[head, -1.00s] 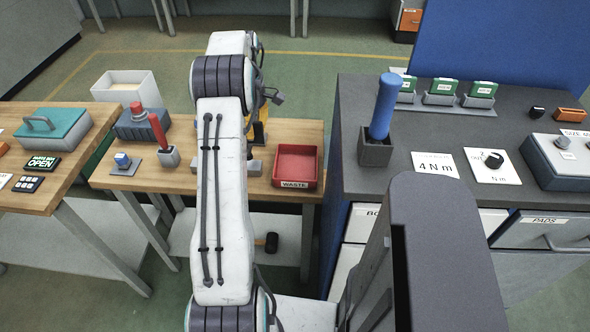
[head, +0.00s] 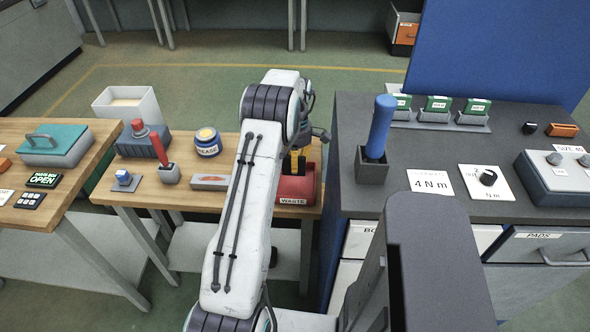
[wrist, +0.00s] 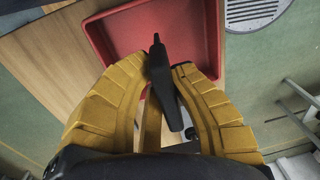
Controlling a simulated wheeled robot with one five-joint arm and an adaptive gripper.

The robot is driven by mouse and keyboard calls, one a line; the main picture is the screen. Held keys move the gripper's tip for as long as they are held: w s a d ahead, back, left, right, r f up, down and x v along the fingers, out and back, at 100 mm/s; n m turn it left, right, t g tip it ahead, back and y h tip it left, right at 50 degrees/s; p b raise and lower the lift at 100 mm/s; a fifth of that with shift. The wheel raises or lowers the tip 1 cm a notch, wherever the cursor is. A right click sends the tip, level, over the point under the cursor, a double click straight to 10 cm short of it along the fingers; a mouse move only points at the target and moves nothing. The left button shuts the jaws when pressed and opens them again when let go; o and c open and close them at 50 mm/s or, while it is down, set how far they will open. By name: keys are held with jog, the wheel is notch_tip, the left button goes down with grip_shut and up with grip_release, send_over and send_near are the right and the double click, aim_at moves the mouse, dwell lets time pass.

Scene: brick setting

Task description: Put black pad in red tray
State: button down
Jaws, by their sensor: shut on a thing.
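The red tray (head: 297,188), labelled WASTE, sits on the wooden table at its right end. My arm hides part of it in the head view. In the wrist view the tray (wrist: 110,32) lies beyond my fingertips. My gripper (wrist: 158,65) has yellow fingers and is shut on the black pad (wrist: 160,72), a thin dark piece that sticks out between the fingertips. In the head view my gripper (head: 294,162) is over the tray. The pad appears to be above the tray's floor; whether it touches cannot be told.
A grease jar (head: 207,143), a labelled box (head: 209,182) and a red-handled tool (head: 164,154) stand left of the tray. The back left has a white bin (head: 128,103).

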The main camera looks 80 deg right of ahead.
jog(key=shift+a+f+p, duration=0.1)
jog(key=shift+f+p, duration=0.6)
jog(key=shift+p, duration=0.2)
jog(key=shift+f, duration=1.5)
jog(key=shift+f, duration=0.1)
jog(key=c, duration=1.2)
grip_release()
